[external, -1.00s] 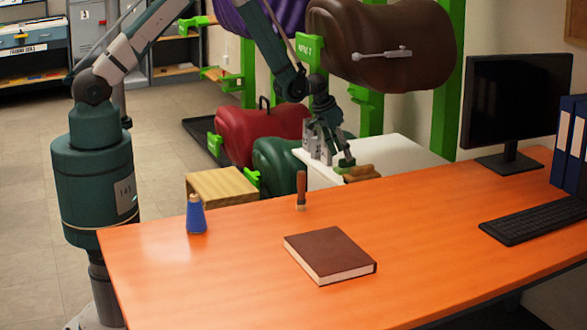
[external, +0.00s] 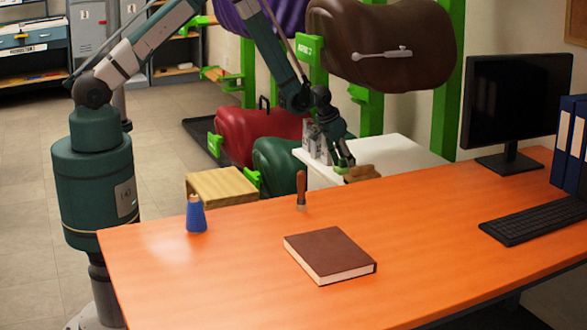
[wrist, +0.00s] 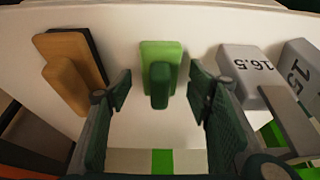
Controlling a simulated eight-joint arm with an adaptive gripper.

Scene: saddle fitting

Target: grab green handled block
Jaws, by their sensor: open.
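The green handled block (wrist: 158,50) lies on a white surface in the middle of the wrist view, with its darker green handle facing me. My gripper (wrist: 160,82) is open and empty, with one finger on each side of the handle in the picture and a gap on both sides. I cannot tell how far the fingertips are above the block. In the external view my gripper (external: 338,160) points down at the white cabinet top, and the green block is mostly hidden by the fingers.
A tan handled block (wrist: 74,72) lies to the left of the green one. Grey blocks marked 16.5 (wrist: 246,72) and 15 (wrist: 302,68) are to the right. The orange desk (external: 240,270) stands in front of the white cabinet (external: 400,155).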

